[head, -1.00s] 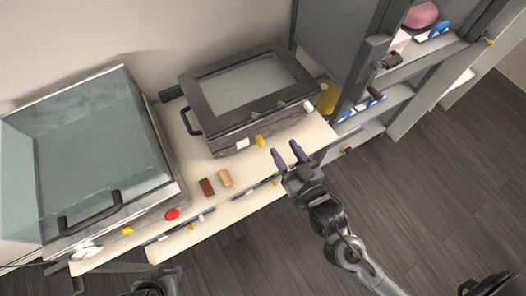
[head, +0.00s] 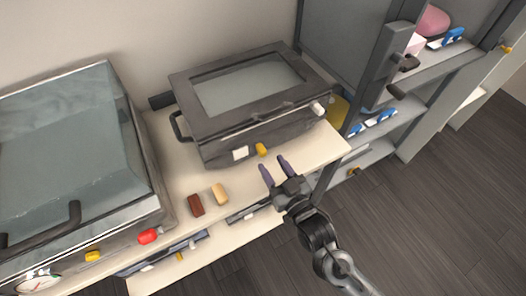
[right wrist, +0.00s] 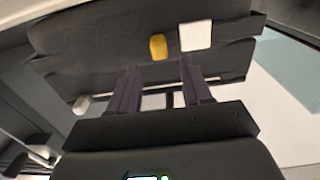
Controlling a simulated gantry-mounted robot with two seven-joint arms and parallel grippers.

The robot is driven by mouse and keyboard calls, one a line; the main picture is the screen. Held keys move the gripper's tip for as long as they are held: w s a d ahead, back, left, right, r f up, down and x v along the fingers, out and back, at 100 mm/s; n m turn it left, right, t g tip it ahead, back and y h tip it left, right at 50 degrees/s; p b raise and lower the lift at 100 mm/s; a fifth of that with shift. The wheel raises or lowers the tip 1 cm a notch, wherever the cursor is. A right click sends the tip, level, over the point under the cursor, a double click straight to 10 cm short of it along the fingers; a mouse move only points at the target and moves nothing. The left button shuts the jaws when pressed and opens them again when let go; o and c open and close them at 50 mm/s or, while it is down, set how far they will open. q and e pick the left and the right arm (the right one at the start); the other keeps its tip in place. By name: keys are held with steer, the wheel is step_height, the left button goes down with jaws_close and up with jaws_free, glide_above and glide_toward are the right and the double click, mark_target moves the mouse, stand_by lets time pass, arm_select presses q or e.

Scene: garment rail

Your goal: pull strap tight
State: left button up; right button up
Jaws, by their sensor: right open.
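I cannot make out a strap for certain in either view. A dark grey box (head: 215,135) with a glass-windowed top stands on the cream counter (head: 165,135). Its front carries a yellow piece (head: 262,150), a white square piece (head: 240,153) and a white knob (head: 318,108). My right gripper (head: 275,168) is open and empty in front of the box, close to the yellow piece. In the right wrist view its two purple fingers (right wrist: 160,72) point at the dark front, with the yellow piece (right wrist: 158,47) and white piece (right wrist: 196,36) beyond the tips. My left gripper is not in view.
A large glass-lidded appliance (head: 75,150) with a red knob (head: 148,236) fills the left. A brown block (head: 196,205) and a tan block (head: 220,194) lie between it and the box. A grey shelf unit (head: 418,77) stands at right. The floor (head: 440,210) is clear.

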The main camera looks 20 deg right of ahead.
mark_target(264, 153)
steer(key=shift+w+a+b, duration=0.2)
steer(key=shift+w+b, duration=0.05)
steer(key=shift+w, duration=1.35)
steer(key=shift+w+a+b, duration=0.15)
steer(key=shift+w+b, duration=0.05)
steer(key=shift+w, duration=1.35)
jaws_close()
